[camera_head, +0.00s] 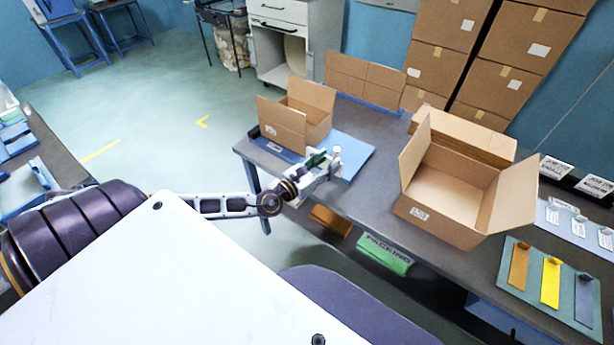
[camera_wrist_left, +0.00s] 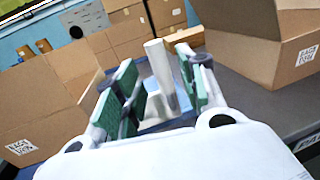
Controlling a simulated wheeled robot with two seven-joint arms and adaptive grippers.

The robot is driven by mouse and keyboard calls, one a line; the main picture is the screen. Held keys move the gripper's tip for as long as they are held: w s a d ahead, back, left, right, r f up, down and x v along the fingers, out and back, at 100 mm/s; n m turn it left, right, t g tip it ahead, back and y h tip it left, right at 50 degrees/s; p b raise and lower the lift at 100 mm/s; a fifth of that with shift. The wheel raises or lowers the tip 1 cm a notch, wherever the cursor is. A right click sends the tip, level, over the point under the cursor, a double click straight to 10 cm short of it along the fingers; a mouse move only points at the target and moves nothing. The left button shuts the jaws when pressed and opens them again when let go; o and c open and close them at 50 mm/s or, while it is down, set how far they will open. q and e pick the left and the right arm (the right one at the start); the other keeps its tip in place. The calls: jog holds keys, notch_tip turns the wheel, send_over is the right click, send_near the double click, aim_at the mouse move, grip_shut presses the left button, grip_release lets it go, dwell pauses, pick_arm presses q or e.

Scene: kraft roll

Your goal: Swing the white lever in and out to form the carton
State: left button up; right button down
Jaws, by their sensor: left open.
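The white lever (camera_wrist_left: 160,70) stands upright in the left wrist view, between the two green-padded fingers of my left gripper (camera_wrist_left: 158,95). Gaps show between the lever and the fingers, so the gripper is open around it and not clamped. In the head view the white lever (camera_head: 336,157) rises at the tip of my left gripper (camera_head: 322,160), above a blue plate (camera_head: 352,148) on the table. An open carton (camera_head: 296,118) stands just behind the gripper at the table's left end. My right gripper is not in view.
A larger open carton (camera_head: 450,190) stands to the right on the grey table (camera_head: 370,205), with flat cardboard (camera_head: 465,135) stacked behind it. A mat with coloured strips (camera_head: 548,285) lies at the far right. Stacked boxes (camera_head: 440,65) stand behind the table.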

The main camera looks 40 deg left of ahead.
pick_arm(q)
jog(key=v, duration=0.7)
jog(key=shift+s, duration=0.4)
dwell(0.3)
dwell(0.8)
